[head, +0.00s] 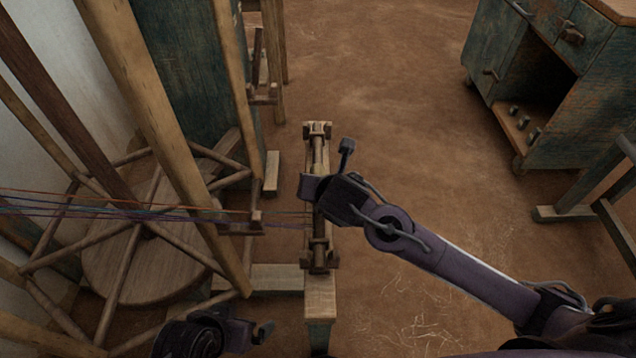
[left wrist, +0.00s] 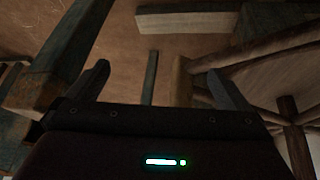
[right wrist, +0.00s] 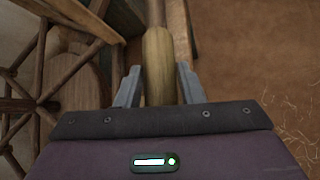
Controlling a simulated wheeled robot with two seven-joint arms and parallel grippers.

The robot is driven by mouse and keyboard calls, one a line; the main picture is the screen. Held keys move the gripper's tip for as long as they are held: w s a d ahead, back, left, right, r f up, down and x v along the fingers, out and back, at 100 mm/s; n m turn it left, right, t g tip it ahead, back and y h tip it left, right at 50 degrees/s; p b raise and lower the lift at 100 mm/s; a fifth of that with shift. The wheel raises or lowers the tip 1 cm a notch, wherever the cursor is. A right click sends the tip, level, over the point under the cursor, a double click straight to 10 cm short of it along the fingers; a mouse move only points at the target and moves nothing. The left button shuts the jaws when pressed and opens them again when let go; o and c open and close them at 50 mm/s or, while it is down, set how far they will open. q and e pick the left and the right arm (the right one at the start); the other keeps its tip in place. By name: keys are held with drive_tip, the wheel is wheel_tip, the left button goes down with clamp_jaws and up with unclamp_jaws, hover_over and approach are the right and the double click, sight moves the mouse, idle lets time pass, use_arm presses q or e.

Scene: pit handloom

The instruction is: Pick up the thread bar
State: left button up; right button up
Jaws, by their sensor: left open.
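The thread bar (head: 318,152) is a wooden bar lying lengthwise on a narrow wooden stand, with coloured threads running to it from the left. My right gripper (head: 316,190) is over the bar's middle and hides part of it. In the right wrist view, the bar (right wrist: 158,65) lies between the fingers of my right gripper (right wrist: 158,80), which are drawn in close along both sides. The contact itself is hard to see. My left gripper (head: 258,333) is low at the bottom left of the stand. The left wrist view shows its fingers (left wrist: 157,75) wide apart with nothing between them.
A wooden wheel-like frame (head: 150,230) and upright posts stand at the left. Coloured threads (head: 130,212) cross from it to the stand. A worn cabinet (head: 545,60) is at the upper right. The brown floor (head: 390,100) between is clear.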

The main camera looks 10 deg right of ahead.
drive_tip(key=c, duration=0.7)
drive_tip(key=shift+o, duration=0.2)
